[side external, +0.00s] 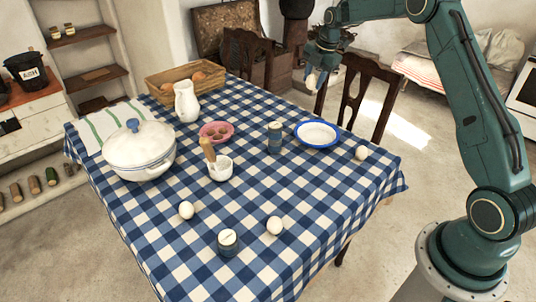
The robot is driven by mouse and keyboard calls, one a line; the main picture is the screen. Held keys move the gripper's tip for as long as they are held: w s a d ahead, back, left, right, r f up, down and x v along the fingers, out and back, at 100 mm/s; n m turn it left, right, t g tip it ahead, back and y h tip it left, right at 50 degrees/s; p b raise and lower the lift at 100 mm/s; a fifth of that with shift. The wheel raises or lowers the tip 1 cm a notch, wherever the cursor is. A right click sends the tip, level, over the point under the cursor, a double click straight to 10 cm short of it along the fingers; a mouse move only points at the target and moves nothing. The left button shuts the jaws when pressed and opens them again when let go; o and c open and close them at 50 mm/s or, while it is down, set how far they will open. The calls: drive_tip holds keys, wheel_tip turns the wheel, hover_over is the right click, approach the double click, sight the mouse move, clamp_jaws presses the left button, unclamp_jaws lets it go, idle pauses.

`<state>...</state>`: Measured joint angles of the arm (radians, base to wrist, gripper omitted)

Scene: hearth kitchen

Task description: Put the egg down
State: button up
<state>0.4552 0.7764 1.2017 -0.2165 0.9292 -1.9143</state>
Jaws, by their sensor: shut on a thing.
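My gripper (316,76) is at the top of the side view, raised in front of the dark wooden chairs. It is shut on a pale egg (312,79), which shows only in part between the fingers. The held egg is apart from the table, up and behind the blue-rimmed plate in the picture. Three more white eggs lie on the checked cloth: one at the right (361,153), one at the front middle (274,226) and one at the front left (186,210).
The blue-and-white checked table (310,195) holds a white plate (318,134), pink dish (216,131), lidded tureen (140,150), white jug (187,102), mortar (221,169), two blue jars (275,138) (227,242) and wooden tray (165,92). Chairs (365,95) stand behind. Bare cloth lies right of centre.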

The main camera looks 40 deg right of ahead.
wheel_tip(320, 180, down, 20)
drive_tip(key=shift+r, duration=0.1)
idle(1.0)
drive_tip(key=shift+f, duration=0.2)
drive_tip(key=o, duration=0.4)
drive_tip(key=shift+o, duration=0.2)
drive_tip(key=shift+r, duration=0.1)
drive_tip(key=v, duration=1.2)
idle(0.4)
